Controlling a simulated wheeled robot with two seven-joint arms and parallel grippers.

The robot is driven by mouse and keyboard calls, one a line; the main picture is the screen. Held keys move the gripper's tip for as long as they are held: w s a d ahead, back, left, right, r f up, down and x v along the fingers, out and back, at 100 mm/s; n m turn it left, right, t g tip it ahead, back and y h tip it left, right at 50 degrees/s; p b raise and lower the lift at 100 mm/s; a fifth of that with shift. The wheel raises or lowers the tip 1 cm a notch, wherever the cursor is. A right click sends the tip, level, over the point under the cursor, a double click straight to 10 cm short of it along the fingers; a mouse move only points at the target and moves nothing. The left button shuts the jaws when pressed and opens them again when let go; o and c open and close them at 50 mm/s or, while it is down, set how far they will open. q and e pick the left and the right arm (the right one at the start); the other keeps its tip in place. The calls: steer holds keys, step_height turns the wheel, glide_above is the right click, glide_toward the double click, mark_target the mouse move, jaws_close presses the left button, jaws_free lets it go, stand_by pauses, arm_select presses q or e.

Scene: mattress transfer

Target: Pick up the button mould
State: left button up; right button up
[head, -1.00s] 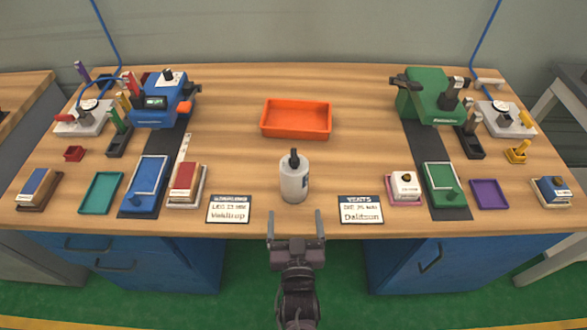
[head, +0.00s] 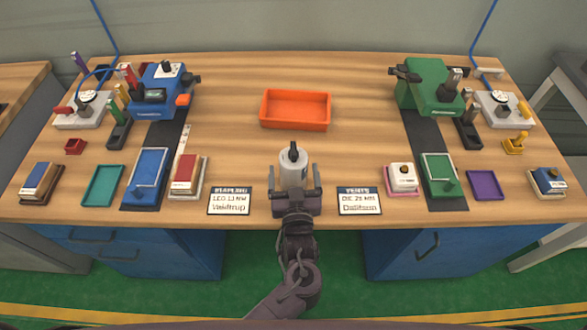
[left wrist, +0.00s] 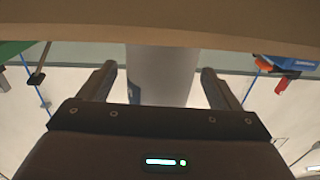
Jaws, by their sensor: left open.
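A whitish-grey cylinder with a black knob (head: 293,172), which looks like the button mould, stands upright near the front middle of the bench. My left gripper (head: 298,172) is open at its front, with one finger on each side of it. In the left wrist view, the pale cylinder (left wrist: 160,75) shows between the two spread fingers (left wrist: 158,80), with a gap on both sides. A dark blue mark shows on its side. Its lower front is hidden behind the gripper in the head view. My right gripper is not seen.
An orange tray (head: 295,126) lies behind the cylinder. Two label cards stand at the front edge, left (head: 230,201) and right (head: 359,201). A blue machine (head: 155,100) and a green machine (head: 428,90) stand at the back sides. The wood between tray and cylinder is clear.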

arm_select(q)
steer(key=shift+c, duration=0.2)
steer(key=c, duration=1.4)
steer(key=shift+r, duration=0.1)
steer(key=shift+c, duration=0.4)
steer(key=shift+r, duration=0.15)
step_height(320, 180, up, 20)
steer(key=p, duration=1.8)
steer(key=shift+f, duration=0.35)
steer(key=shift+f+b, duration=0.8)
steer(key=shift+f+b, duration=0.9)
steer(key=shift+f, duration=0.15)
